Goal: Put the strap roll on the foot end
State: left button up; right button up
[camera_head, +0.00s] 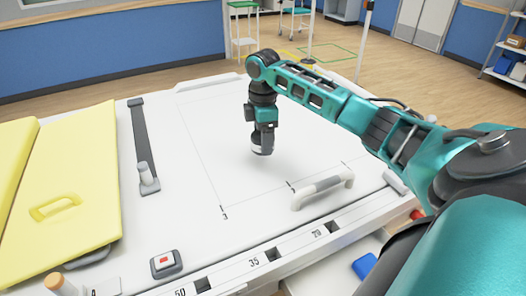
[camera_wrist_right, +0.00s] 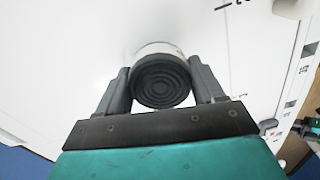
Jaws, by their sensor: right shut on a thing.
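The strap roll (camera_wrist_right: 161,80) is a short round roll with a white side and a dark spiral end. In the wrist view my right gripper (camera_wrist_right: 163,92) has one finger on each side of it, shut on it. I cannot tell whether the roll touches the surface. No label in view clearly marks the foot end. My left gripper is not in view.
A white handle (camera_head: 323,189) stands near the outlined area's front right. Yellow pads (camera_head: 82,175) cover the far left. A button box (camera_head: 166,263) sits at the front by the numbered scale (camera_head: 290,250).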

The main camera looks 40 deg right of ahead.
aim_at(263, 163)
jog(key=shift+f, duration=2.5)
jog(key=o, duration=1.1)
jog(key=shift+f, duration=0.1)
jog(key=shift+c, duration=0.2)
notch_tip(263, 163, up, 12)
jog(key=shift+r, duration=0.15)
